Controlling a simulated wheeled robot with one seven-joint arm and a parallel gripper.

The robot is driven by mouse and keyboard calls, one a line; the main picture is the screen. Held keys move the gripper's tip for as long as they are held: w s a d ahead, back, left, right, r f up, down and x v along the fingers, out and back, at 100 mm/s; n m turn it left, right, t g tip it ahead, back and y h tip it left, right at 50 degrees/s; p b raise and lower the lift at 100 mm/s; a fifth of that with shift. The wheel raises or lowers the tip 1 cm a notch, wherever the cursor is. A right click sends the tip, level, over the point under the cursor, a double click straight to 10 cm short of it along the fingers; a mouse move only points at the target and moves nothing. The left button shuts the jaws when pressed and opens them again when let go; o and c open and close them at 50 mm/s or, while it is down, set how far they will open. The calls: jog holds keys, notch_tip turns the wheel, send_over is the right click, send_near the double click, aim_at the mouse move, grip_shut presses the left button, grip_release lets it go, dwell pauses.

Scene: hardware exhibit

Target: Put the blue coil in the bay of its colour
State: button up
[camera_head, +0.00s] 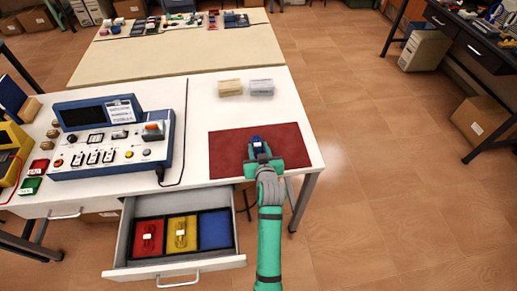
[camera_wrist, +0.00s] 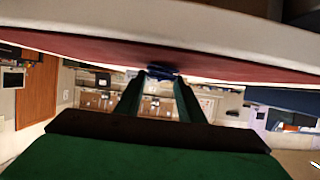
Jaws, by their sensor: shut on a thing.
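The blue coil (camera_head: 257,142) is at the red mat (camera_head: 230,152) on the white table. In the wrist view the blue coil (camera_wrist: 162,72) sits between the fingertips. My gripper (camera_head: 258,153) is shut on it; in the wrist view the gripper (camera_wrist: 160,82) shows its two green fingers at the coil's sides. I cannot tell whether the coil touches the mat. An open drawer (camera_head: 119,245) below the table has red (camera_head: 140,253), yellow (camera_head: 176,248) and blue (camera_head: 215,242) bays. The red and yellow bays each hold a coil of their colour. The blue bay looks empty.
A blue instrument panel (camera_head: 95,165) with a black cable stands left on the table. Two small blocks, one cream (camera_head: 230,88) and one grey (camera_head: 262,88), lie behind the mat. The table's front edge lies between mat and drawer.

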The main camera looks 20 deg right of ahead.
jog(key=o, duration=1)
jog(key=shift+f, duration=0.1)
jog(key=shift+o, duration=0.2)
jog(key=v, duration=1.2)
